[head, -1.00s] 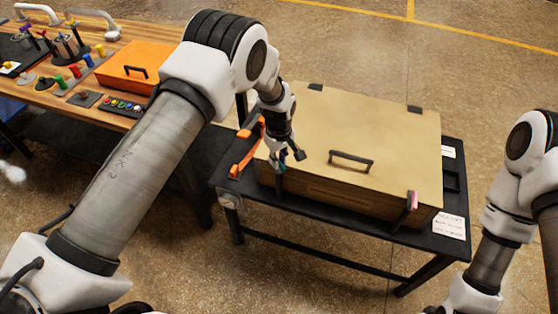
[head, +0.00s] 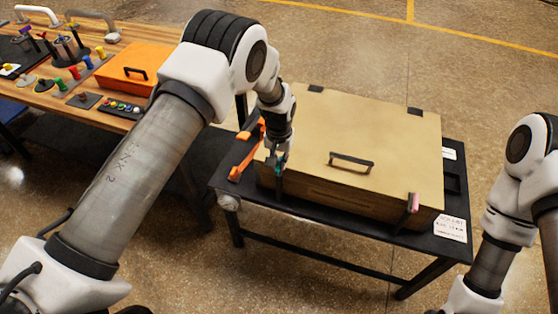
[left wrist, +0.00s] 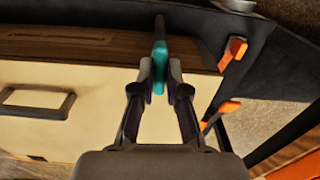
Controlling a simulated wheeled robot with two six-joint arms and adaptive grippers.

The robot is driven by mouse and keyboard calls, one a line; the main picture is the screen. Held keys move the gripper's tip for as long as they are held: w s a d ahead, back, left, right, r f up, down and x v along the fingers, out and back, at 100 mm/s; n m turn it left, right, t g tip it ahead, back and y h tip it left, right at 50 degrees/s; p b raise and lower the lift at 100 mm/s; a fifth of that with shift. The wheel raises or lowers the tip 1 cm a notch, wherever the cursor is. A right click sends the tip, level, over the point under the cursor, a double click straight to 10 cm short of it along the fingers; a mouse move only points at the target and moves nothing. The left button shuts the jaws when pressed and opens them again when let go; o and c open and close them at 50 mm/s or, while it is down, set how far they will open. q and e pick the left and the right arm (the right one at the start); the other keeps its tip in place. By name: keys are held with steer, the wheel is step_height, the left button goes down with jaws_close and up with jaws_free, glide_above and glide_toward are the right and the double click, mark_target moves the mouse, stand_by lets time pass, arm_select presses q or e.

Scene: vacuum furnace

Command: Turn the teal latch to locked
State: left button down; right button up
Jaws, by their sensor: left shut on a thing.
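The teal latch (left wrist: 160,60) shows in the left wrist view at the front edge of a tan box (left wrist: 95,75), pointing away from the gripper. My left gripper (left wrist: 159,75) is shut on it, one finger on each side. In the head view the left gripper (head: 279,168) is at the box's front left corner, and a bit of the teal latch (head: 281,160) shows between its fingers. The tan box (head: 370,125) has a closed lid with a black handle (head: 351,161). My right gripper is out of view; only part of the right arm shows.
A pink-tipped latch (head: 413,203) is at the box's front right. Orange parts (head: 245,155) stand beside the box's left side. The box rests on a black table (head: 340,225) with a white label card (head: 450,228). A wooden bench (head: 105,55) with an orange case (head: 140,68) is at the left.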

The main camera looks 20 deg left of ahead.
mark_target(279, 163)
arm_select(q)
steer(key=shift+m, duration=0.5)
steer(key=c, duration=1.2)
jaws_free()
step_height(279, 163, up, 12)
